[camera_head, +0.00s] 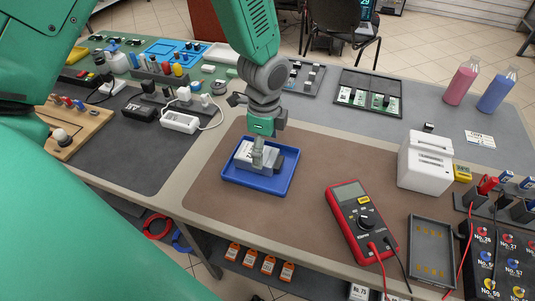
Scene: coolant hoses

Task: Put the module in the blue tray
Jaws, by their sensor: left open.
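The blue tray (265,187) sits on the brown mat near the middle of the bench. A grey module (272,162) is inside the tray, with a white piece (243,151) showing at its left side. My left gripper (258,160) comes down from above the tray, with its fingers pointing down at the module. The gripper is open and hides part of the module. Whether its fingers touch the module cannot be told. My right gripper is not in view.
A red multimeter (358,215) with leads lies to the right of the tray. A white box-shaped device (425,162) and a grey metal tray (432,250) are farther right. A white power strip (180,122) lies on the dark mat at left. Brown mat around the blue tray is clear.

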